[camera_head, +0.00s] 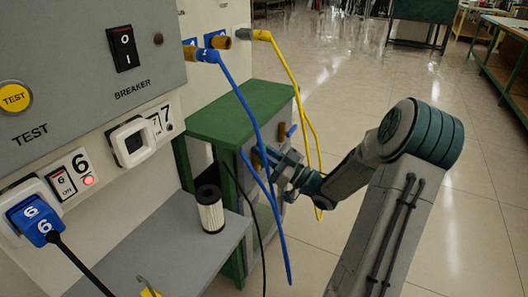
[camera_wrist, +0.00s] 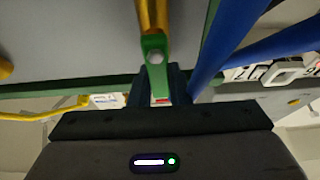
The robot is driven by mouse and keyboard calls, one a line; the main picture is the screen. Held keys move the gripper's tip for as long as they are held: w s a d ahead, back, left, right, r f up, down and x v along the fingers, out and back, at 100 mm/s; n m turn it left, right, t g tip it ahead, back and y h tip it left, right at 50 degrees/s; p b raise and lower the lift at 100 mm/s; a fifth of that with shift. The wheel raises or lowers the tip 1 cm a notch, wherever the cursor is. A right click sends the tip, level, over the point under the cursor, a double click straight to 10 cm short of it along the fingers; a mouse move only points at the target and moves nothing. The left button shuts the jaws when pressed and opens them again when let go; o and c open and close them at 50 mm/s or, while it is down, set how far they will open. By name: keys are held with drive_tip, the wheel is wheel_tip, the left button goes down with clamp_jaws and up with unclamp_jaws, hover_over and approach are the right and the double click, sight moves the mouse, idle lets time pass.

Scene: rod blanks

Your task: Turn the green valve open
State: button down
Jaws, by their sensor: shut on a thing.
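The green valve shows in the wrist view as a green lever (camera_wrist: 156,62) with a grey bolt on a brass-coloured stem (camera_wrist: 152,14). My gripper (camera_wrist: 160,82) has its two dark fingers on either side of the lever's end and is shut on it. The lever points from the stem toward my palm. In the head view my gripper (camera_head: 272,166) is at the front of a grey panel under the green-topped bench (camera_head: 240,110). The green lever is hidden there by my fingers and the blue cables.
Blue cables (camera_head: 240,93) and a yellow cable (camera_head: 294,85) hang close to my gripper. A blue-handled valve (camera_head: 291,131) sits right of it on the panel. Open floor lies to the right.

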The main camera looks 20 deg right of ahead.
idle(0.3)
drive_tip(key=c, duration=1.4)
unclamp_jaws()
drive_tip(key=shift+o, duration=0.2)
drive_tip(key=p+v, duration=0.2)
drive_tip(key=v, duration=1.2)
drive_tip(key=shift+p, duration=0.4)
